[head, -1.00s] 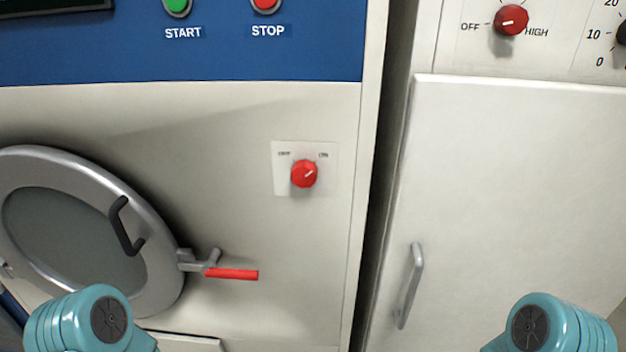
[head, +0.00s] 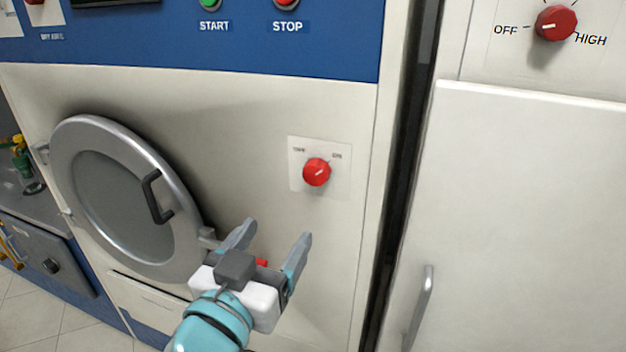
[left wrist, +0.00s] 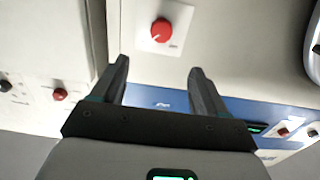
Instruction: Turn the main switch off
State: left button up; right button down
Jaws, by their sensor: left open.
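The main switch is a red rotary knob (head: 316,172) on a small white plate with two labels, on the machine's cream front panel. Its pointer line is turned toward the upper right, the ON label's side. My left gripper (head: 273,238) is open and empty, below and left of the knob and apart from it. In the left wrist view the knob (left wrist: 161,30) shows beyond the two spread fingertips (left wrist: 158,72). My right gripper is not in view.
A round door (head: 128,200) with a black handle is at the left. START (head: 213,3) and STOP (head: 286,3) buttons are above. A second cabinet (head: 530,200) with a red OFF–HIGH knob (head: 556,23) stands right, across a dark gap.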

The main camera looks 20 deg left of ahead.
pick_arm(q)
jog(key=p, duration=0.3)
send_near(314, 178)
jog(key=w+p, duration=0.2)
jog(key=w, duration=0.6)
jog(key=shift+d, duration=0.15)
jog(key=shift+w, duration=0.3)
jog(key=shift+c, duration=1.3)
jog(key=c, duration=0.8)
